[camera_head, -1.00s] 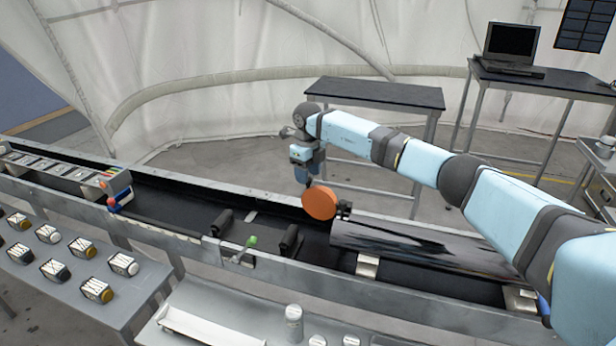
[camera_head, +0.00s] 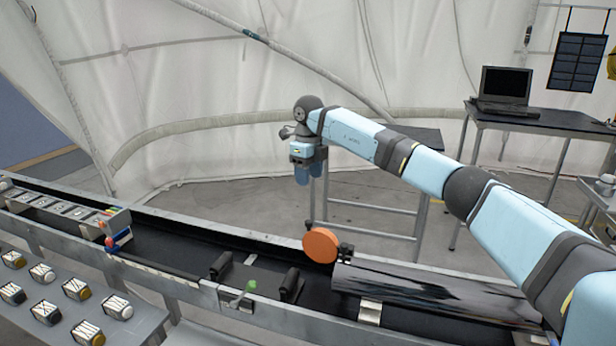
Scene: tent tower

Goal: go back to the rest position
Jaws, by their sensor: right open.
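My right arm reaches in from the right across the view. My right gripper (camera_head: 308,172) hangs at its end, pointing down, open and empty. It is above and behind the long black trough (camera_head: 190,262), in front of the far black table. It is apart from the orange disc (camera_head: 320,245), which stands on edge below it at the left end of a dark glossy cylinder (camera_head: 430,292) in the trough. My left gripper is not in view.
A bench at the lower left holds several small labelled blocks (camera_head: 76,288). Black supports (camera_head: 290,284) and a green knob (camera_head: 250,286) are on the trough. A black table (camera_head: 415,140) stands behind my arm. A laptop (camera_head: 505,88) sits on another table at the right.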

